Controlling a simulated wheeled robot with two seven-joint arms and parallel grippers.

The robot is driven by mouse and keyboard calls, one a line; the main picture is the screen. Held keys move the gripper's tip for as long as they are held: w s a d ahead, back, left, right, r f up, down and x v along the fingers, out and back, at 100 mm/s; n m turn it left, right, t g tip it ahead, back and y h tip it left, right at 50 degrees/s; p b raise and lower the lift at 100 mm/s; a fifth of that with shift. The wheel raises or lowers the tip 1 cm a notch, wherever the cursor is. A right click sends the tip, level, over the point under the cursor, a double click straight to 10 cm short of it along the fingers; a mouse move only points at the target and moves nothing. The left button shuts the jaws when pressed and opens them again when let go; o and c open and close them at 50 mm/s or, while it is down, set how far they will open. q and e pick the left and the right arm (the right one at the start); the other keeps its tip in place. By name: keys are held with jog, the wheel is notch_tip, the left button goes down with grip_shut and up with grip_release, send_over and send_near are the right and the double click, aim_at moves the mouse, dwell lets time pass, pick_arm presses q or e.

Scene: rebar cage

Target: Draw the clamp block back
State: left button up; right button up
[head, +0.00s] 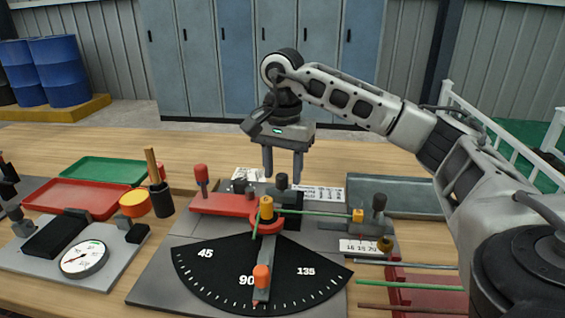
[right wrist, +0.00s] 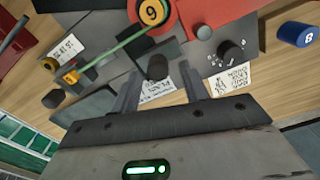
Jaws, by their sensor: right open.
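The clamp block (head: 291,199) is a dark block with a black knob (head: 281,181) on top. It sits on the grey bending plate (head: 160,284), behind the orange-topped centre pin (head: 267,208). My right gripper (head: 282,176) points down just above and behind the knob, its two fingers apart and empty. In the right wrist view the black knob (right wrist: 157,66) appears between the open fingertips (right wrist: 160,74); I cannot tell whether they touch it. A green rod (head: 315,212) runs from the centre pin to a yellow stop (head: 358,215). My left gripper is not in view.
A black angle scale (head: 205,270) with an orange-knobbed lever (head: 262,274) lies in front. A red bar (head: 225,204) with a red knob is on the left. A dial gauge (head: 83,259), trays (head: 75,198) and a grey tray (head: 415,197) flank the plate.

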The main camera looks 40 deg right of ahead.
aim_at(283, 173)
pick_arm(q)
jog(key=p, duration=0.2)
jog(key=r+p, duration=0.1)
jog(key=p, duration=0.1)
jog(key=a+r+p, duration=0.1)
jog(key=p, duration=0.1)
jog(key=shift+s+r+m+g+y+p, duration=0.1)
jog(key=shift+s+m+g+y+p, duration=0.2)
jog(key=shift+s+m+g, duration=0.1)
pick_arm(e)
notch_tip(283, 173, up, 16)
jog(key=shift+s+f, duration=0.1)
jog(key=shift+f, duration=0.05)
